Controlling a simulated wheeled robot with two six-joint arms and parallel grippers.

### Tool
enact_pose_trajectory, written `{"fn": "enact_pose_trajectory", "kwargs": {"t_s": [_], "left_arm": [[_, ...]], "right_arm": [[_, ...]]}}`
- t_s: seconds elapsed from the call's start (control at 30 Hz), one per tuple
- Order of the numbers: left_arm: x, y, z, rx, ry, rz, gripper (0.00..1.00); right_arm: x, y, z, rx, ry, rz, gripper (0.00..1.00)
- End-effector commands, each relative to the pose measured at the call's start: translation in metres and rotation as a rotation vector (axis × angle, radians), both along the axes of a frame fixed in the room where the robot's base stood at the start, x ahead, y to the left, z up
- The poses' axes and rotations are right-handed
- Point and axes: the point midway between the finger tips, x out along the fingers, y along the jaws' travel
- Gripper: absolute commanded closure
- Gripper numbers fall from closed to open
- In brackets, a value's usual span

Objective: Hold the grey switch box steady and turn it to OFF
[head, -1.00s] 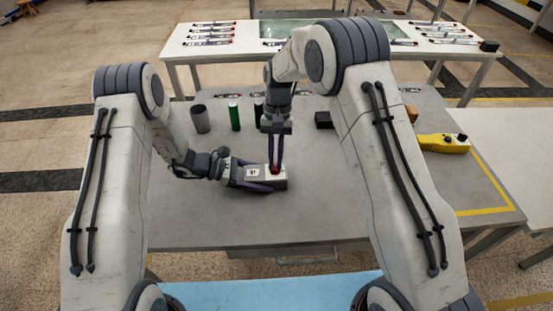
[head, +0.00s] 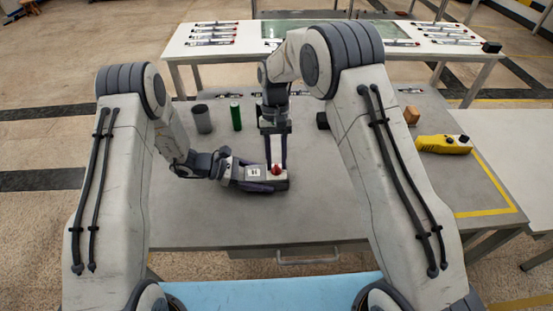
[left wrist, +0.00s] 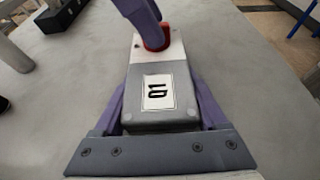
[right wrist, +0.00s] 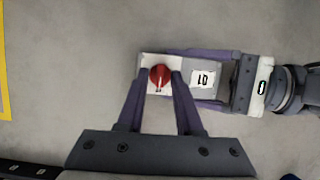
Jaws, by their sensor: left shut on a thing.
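The grey switch box (head: 254,171) lies on the grey table, with a white label reading 01 and a white end plate that carries a red knob (head: 276,170). My left gripper (left wrist: 160,95) is shut on the box, one purple finger along each long side. My right gripper (right wrist: 163,74) is open, its fingertips on either side of the red knob (right wrist: 160,76); a small gap shows. The knob's pale mark points toward my right gripper's palm in the right wrist view. In the left wrist view a right finger partly hides the knob. I cannot read any ON or OFF marking.
A grey cup (head: 202,119), a green cylinder (head: 235,117) and a dark block (head: 322,121) stand behind the box. A yellow device (head: 442,144) and an orange-brown block (head: 411,115) are at the right. The table front is clear.

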Motion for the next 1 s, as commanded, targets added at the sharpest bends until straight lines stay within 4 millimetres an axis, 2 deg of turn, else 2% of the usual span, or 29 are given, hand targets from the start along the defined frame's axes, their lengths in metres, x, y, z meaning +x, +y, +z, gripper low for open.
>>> {"fn": "enact_pose_trajectory", "kwargs": {"t_s": [0.3,0.43,0.57,0.8,1.0], "left_arm": [[0.0,0.0,0.0,0.0,-0.001,0.001,0.99],[0.0,0.0,0.0,0.0,-0.001,0.0,0.99],[0.0,0.0,0.0,-0.001,-0.001,0.0,0.99],[0.0,0.0,0.0,-0.001,-0.001,0.0,0.99],[0.0,0.0,0.0,-0.001,-0.001,0.0,0.99]], "right_arm": [[0.001,0.0,0.0,0.001,-0.002,-0.001,0.56],[0.005,0.0,0.008,0.002,-0.004,-0.002,0.56],[0.013,0.001,0.028,0.003,-0.007,-0.002,0.56],[0.034,0.001,0.077,0.002,-0.007,-0.003,0.56],[0.044,0.001,0.102,0.0,-0.002,-0.002,0.56]]}}
